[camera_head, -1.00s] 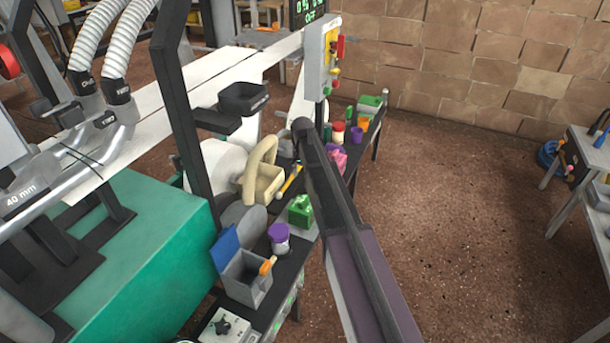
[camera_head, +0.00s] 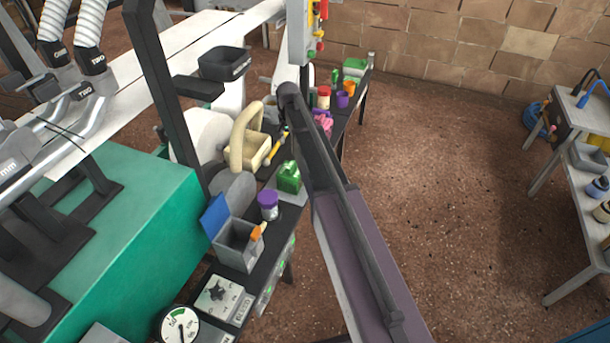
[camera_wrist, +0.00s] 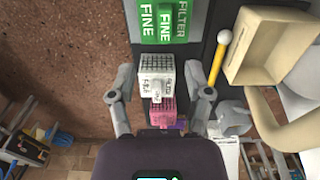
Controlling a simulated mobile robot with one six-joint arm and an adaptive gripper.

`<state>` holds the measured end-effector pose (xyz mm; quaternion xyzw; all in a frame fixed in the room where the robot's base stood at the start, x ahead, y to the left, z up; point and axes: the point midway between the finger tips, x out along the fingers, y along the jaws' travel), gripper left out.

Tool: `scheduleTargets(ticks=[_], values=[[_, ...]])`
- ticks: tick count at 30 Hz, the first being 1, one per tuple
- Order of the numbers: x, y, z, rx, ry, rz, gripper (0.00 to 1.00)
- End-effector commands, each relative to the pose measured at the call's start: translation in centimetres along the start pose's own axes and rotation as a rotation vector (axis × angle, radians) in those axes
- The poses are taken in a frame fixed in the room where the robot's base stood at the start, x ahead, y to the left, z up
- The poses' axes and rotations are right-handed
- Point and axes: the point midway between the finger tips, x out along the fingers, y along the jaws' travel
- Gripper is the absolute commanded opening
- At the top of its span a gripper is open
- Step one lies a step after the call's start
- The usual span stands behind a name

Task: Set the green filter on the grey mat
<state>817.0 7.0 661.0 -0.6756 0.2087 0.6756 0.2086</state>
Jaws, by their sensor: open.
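The green filter (camera_head: 289,177), marked FINE, sits on a light grey mat (camera_head: 297,195) on the dark narrow bench. In the wrist view the green filter (camera_wrist: 165,24) is at the top, with the grey mat (camera_wrist: 150,48) showing around its lower side. My gripper (camera_wrist: 160,68) is open, its two fingers spread to either side of a white block (camera_wrist: 157,78), with gaps on both sides. The green filter is beyond the fingertips. In the head view my arm hides the gripper and the white block.
A pink block (camera_wrist: 160,112) lies nearer my palm. A cream box (camera_wrist: 265,47) with a curved handle and a yellow stick (camera_wrist: 218,60) are to the right. In the head view, a purple-lidded jar (camera_head: 268,204) and an open grey box (camera_head: 238,242) stand nearer.

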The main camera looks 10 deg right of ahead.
Motion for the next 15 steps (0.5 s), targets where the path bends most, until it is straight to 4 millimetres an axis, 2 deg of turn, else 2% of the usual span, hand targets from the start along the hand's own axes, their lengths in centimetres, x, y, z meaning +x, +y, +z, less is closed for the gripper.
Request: scheduleTargets(ticks=[8, 15], values=[[0.0, 4.9, 6.7, -0.151, 0.000, 0.000, 0.65], [0.0, 10.3, 14.2, -0.347, -0.001, 0.000, 0.65]])
